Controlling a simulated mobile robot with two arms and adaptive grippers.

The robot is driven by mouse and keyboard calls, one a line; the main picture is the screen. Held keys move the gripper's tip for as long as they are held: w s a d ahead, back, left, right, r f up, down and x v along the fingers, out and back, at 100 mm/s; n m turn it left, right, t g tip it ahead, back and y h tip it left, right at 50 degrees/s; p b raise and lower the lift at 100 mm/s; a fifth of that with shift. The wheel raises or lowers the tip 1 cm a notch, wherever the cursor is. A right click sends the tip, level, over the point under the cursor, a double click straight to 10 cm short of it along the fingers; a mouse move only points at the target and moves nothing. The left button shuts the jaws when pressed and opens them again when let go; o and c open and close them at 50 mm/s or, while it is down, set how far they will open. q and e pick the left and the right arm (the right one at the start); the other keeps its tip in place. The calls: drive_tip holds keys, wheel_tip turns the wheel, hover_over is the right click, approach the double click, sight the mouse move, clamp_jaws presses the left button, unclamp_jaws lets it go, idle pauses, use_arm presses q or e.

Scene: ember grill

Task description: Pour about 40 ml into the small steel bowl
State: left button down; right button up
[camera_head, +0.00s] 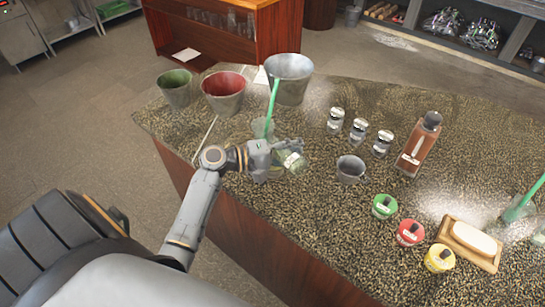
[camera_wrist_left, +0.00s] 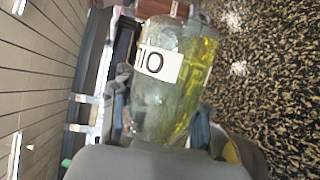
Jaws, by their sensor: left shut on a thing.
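My left gripper (camera_head: 262,160) is shut on a clear glass bottle (camera_head: 291,161) above the near-left part of the counter. In the left wrist view the bottle (camera_wrist_left: 172,85) fills the jaws. It has a white label ending in "IO" and yellow-green liquid gathered along its right side, so it looks tilted well over. The small steel bowl (camera_head: 350,171) stands upright on the counter, to the right of the bottle and apart from it. What is inside the bowl is hard to make out. My right gripper is not in view.
Several shakers (camera_head: 359,131) stand behind the bowl, with a brown bottle (camera_head: 415,148) to the right. Green, red and yellow lidded pots (camera_head: 409,232) lie in front right. Large buckets (camera_head: 289,75) and a green-handled tool (camera_head: 272,103) stand behind my gripper. The counter's near middle is clear.

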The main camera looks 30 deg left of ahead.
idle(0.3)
use_arm(q)
drive_tip(key=m+y, duration=0.1)
drive_tip(key=f+m, duration=0.1)
drive_tip(key=m, duration=0.1)
drive_tip(key=shift+m+y+b, duration=0.3)
drive_tip(key=shift+y, duration=0.1)
drive_tip(key=shift+f, duration=0.1)
idle(0.5)
drive_tip(key=shift+a+r+m+y+p, duration=0.15)
drive_tip(key=shift+r+m+y+p, duration=0.3)
drive_tip(key=shift+m, duration=0.45)
drive_tip(key=shift+g, duration=0.3)
